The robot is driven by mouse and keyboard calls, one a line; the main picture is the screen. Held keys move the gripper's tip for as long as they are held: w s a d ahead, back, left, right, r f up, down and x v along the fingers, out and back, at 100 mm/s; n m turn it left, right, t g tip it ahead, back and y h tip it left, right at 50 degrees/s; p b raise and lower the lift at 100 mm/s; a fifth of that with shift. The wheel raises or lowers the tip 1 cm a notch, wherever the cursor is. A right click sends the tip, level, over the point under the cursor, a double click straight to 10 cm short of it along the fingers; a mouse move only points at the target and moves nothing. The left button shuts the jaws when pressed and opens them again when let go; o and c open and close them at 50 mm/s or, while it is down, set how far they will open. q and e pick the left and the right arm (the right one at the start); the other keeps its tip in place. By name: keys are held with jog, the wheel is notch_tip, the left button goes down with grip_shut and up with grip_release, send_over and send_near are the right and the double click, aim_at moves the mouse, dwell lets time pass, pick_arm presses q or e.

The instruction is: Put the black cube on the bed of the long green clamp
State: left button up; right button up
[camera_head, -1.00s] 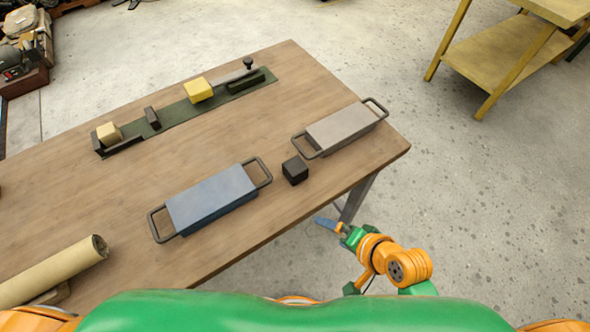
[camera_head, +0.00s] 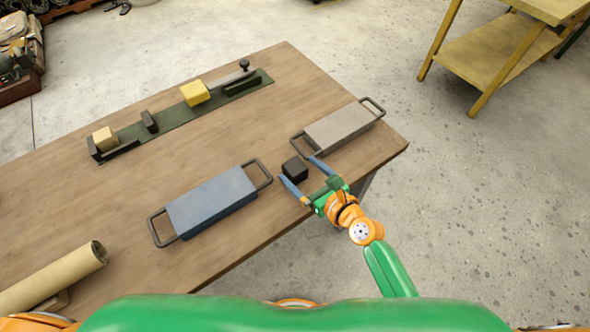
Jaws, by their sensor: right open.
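The black cube (camera_head: 295,169) sits on the wooden table between the blue block and the grey block. My right gripper (camera_head: 302,177) is open, with its two blue fingers on either side of the cube's near part; I cannot tell whether they touch it. The long green clamp (camera_head: 172,119) lies along the far side of the table. Its flat green bed carries a yellow block (camera_head: 195,92), a small dark block (camera_head: 149,121) and a tan cube (camera_head: 105,139) at its left end. My left gripper is not in view.
A blue block with handles (camera_head: 211,201) lies left of the black cube, and a grey block with handles (camera_head: 343,126) lies to its right. A tan roll (camera_head: 52,279) lies at the front left. The table middle (camera_head: 200,155) is clear.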

jog(key=shift+w+a+f, duration=0.2)
jog(key=shift+w+a, duration=0.05)
jog(key=shift+w, duration=0.15)
jog(key=shift+s+r, duration=0.1)
jog(key=c, duration=1.5)
